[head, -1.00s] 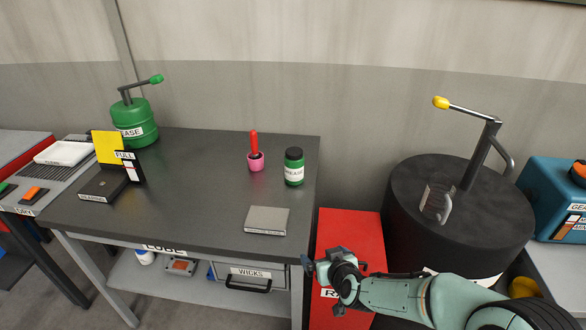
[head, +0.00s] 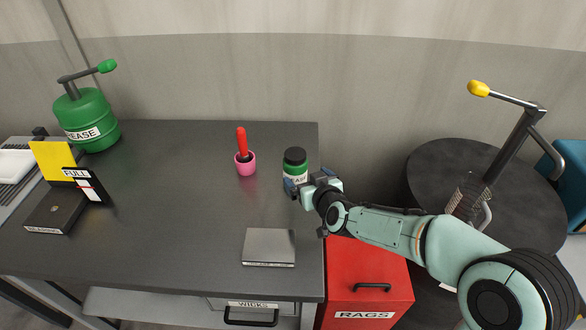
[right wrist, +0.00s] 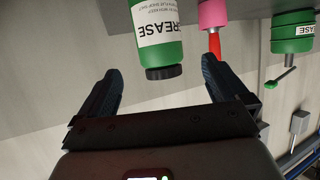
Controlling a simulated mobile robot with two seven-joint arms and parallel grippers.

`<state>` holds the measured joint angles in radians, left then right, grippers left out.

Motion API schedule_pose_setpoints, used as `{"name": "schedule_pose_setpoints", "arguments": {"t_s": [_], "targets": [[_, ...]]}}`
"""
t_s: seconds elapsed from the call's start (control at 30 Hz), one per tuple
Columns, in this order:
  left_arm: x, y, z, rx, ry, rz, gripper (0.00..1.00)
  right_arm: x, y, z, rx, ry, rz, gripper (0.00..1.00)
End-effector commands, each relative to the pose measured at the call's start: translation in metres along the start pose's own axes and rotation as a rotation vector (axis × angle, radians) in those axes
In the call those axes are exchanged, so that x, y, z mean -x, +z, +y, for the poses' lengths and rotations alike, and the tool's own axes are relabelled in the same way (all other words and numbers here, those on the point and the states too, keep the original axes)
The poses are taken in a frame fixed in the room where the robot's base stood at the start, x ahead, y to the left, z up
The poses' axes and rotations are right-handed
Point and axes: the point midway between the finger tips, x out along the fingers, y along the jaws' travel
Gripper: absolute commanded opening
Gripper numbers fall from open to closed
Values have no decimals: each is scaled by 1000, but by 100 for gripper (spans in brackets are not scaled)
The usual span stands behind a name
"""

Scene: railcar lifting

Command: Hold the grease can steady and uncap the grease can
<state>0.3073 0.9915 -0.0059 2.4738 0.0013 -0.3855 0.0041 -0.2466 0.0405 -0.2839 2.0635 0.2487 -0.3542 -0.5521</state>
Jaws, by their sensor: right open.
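The grease can (head: 294,168) is a small green jar with a black cap (head: 295,156) and a white label. It stands upright on the dark table near its right edge, cap on. My right gripper (head: 308,184) is at the can's near right side and hides part of its lower body. In the right wrist view the can (right wrist: 158,30) appears upside down, with its black cap (right wrist: 164,72) between the two open fingers of my right gripper (right wrist: 162,85). Clear gaps show on both sides, and the fingers do not grip it. My left gripper is not in view.
A grey flat block (head: 269,247) lies in front. A large green grease pump (head: 88,120) stands back left. A red rags bin (head: 368,285) and black drum (head: 425,195) are right of the table.

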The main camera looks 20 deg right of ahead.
Motion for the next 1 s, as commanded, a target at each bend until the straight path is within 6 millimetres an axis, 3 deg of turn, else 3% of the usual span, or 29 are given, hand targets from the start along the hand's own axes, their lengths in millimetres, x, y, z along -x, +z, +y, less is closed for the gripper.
{"name": "schedule_pose_setpoints", "arguments": {"t_s": [0.03, 0.2, 0.47, 0.7, 1.0], "targets": [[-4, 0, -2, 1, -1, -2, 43, -13, 3, 0, 3, 1, -3, 100], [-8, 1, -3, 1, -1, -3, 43, -40, 2, 1, 2, 2, -3, 100], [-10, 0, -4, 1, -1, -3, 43, -60, 1, 0, 0, 1, -2, 100], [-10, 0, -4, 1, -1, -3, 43, -95, 1, 1, 2, 0, -2, 100], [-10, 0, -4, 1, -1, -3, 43, -103, 1, 1, -1, 0, -2, 100]]}}
